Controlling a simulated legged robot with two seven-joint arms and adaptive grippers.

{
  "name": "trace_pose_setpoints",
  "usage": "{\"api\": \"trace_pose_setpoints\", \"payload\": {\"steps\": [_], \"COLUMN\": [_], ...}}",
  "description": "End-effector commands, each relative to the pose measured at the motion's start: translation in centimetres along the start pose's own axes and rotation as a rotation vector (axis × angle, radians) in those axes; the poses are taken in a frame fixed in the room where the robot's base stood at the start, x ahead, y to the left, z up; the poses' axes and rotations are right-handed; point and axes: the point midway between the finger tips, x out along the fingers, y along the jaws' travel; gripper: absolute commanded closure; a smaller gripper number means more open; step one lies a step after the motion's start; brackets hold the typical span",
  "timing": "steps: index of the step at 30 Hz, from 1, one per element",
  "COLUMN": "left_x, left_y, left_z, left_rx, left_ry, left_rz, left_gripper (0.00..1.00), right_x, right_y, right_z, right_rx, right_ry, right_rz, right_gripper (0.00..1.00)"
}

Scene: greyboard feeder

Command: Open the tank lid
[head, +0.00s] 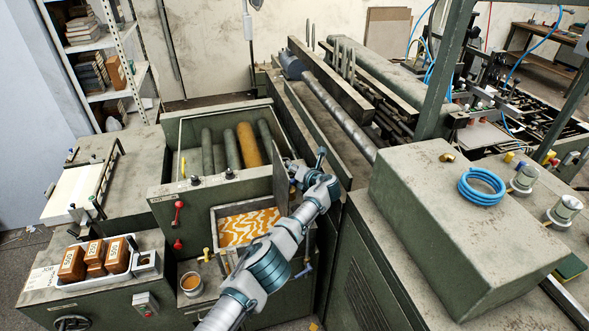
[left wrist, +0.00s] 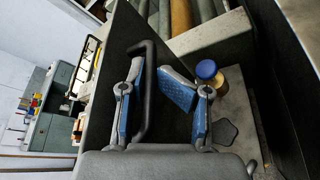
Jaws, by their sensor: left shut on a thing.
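The tank (head: 216,212) is open at the top, and orange-and-white patterned contents show inside it. The lid (head: 280,186) is a dark green panel standing up at the tank's right side; in the left wrist view the lid (left wrist: 122,35) fills the middle as a dark plate. Its black bar handle (left wrist: 149,75) stands between the blue-padded fingers. My left gripper (head: 306,168) is shut on the handle, beyond the tank's right edge in the head view; it also shows in the left wrist view (left wrist: 160,88). My right gripper is out of view.
Grey, green and orange rollers (head: 248,145) lie behind the tank. A cup (head: 191,283) stands at front left, near a tray of brown blocks (head: 130,268). A large green box (head: 440,215) with a blue hose coil (head: 481,187) stands close on the right.

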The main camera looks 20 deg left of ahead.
Motion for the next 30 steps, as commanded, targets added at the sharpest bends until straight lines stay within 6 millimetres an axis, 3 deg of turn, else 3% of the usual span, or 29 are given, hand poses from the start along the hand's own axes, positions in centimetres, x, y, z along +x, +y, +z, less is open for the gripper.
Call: {"api": "trace_pose_setpoints", "payload": {"steps": [8,14,18,24,30], "left_x": [-0.4,-1.8,-3.4,-7.8,-11.0], "left_y": [0.1,-0.1,0.1,-0.1,-0.2], "left_z": [0.4,0.4,0.2,0.2,0.1], "left_rx": [-0.001,-0.001,-0.002,-0.001,0.001], "left_ry": [-0.008,-0.009,-0.007,-0.007,-0.003], "left_rz": [0.001,0.0,-0.001,-0.003,0.0], "left_gripper": [0.77,0.77,0.77,0.77,0.77], "right_x": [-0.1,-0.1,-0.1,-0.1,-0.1], "right_y": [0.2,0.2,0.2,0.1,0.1], "right_z": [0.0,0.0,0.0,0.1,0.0], "right_rx": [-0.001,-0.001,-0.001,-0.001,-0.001], "right_ry": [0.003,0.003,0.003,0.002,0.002], "right_rz": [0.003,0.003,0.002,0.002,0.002], "right_gripper": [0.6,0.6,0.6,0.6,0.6]}}
